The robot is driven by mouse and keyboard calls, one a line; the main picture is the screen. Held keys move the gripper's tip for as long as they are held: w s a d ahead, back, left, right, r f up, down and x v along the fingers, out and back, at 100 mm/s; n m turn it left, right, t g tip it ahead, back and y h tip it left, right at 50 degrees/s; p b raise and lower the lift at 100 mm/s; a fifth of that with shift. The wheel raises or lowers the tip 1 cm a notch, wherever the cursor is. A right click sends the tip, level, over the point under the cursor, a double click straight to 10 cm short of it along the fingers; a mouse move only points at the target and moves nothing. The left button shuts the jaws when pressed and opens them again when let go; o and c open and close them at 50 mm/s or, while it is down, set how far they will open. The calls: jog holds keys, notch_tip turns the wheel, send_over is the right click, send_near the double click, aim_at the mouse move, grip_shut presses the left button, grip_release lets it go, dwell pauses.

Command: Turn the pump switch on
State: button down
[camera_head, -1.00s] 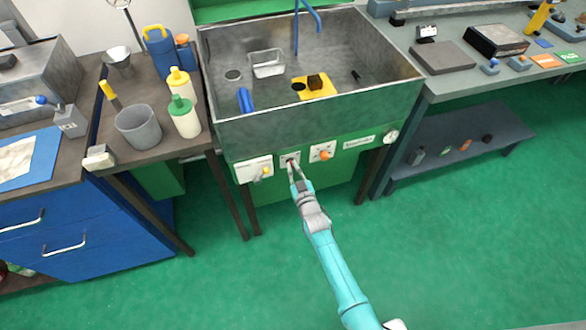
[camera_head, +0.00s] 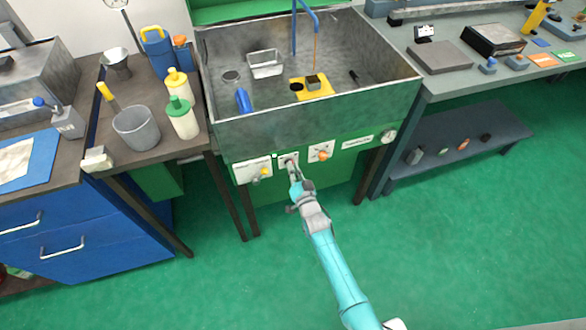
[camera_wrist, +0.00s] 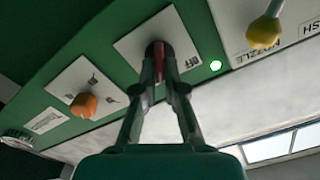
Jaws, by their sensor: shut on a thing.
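The switch that I take for the pump switch is a dark red knob on a white plate (camera_head: 282,163) on the green front panel under the sink. My gripper (camera_head: 292,167) is shut on this knob. In the wrist view my gripper's fingertips (camera_wrist: 160,56) close around the red knob (camera_wrist: 158,49), hiding part of it. The lettering on the plate (camera_wrist: 132,45) is partly readable as OFF. A thin orange-brown stream (camera_head: 315,55) runs down from the blue spout (camera_head: 312,18) into the sink.
An orange knob (camera_head: 322,155) sits on the plate to the right, and a yellow knob (camera_head: 262,171) on the plate to the left. A round gauge (camera_head: 389,136) is at the panel's right end. Table legs stand on both sides; the green floor in front is clear.

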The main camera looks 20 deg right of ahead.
dwell(0.4)
jog(key=c, duration=1.3)
grip_release()
jog(key=shift+o, duration=0.2)
jog(key=s, duration=1.2)
